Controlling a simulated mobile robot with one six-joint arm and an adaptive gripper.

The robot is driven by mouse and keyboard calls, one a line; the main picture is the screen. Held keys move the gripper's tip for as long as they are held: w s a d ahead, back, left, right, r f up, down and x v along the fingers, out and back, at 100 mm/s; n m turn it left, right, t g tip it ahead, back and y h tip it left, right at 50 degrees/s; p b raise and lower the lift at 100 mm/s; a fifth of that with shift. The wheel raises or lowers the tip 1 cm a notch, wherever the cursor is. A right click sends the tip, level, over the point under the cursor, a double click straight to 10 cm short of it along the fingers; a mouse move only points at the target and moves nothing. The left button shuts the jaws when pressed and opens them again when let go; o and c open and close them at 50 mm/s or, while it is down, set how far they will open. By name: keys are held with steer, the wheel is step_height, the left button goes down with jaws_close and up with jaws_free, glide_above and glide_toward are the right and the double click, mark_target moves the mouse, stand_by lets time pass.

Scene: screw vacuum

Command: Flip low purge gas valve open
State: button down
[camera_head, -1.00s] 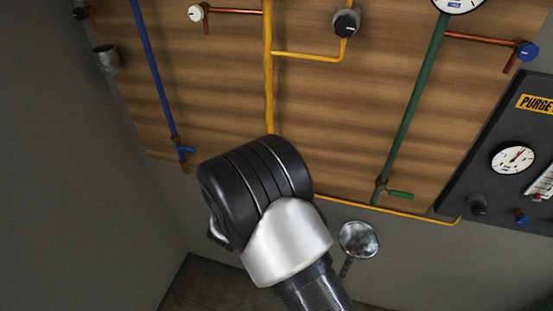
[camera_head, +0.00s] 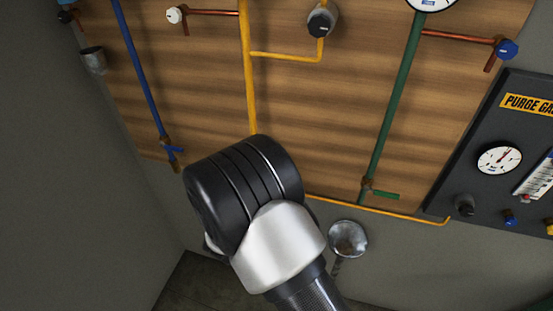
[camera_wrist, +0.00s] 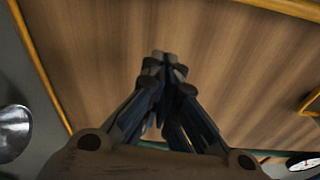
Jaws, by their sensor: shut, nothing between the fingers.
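The dark purge gas panel (camera_head: 478,140) is at the right edge of the head view. It carries a yellow label (camera_head: 530,103), a round gauge (camera_head: 499,160) and a flow meter (camera_head: 535,180). Along its bottom are a black knob (camera_head: 464,205), a small blue knob (camera_head: 510,217) and a yellow part cut off by the edge. I cannot tell which is the low purge gas valve. My gripper (camera_wrist: 160,62) is shut and empty in the wrist view, in front of the wooden board. In the head view my arm hides it, well left of the panel.
A wooden board (camera_head: 330,110) carries a blue pipe (camera_head: 140,70), a yellow pipe (camera_head: 247,70) and a green pipe (camera_head: 397,100) with a green lever (camera_head: 385,195). A round metal piece (camera_head: 347,238) stands out below the board. A grey wall is at the left.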

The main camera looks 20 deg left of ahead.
steer(key=s+a, duration=0.3)
steer(key=s, duration=0.4)
steer(key=shift+s, duration=0.25)
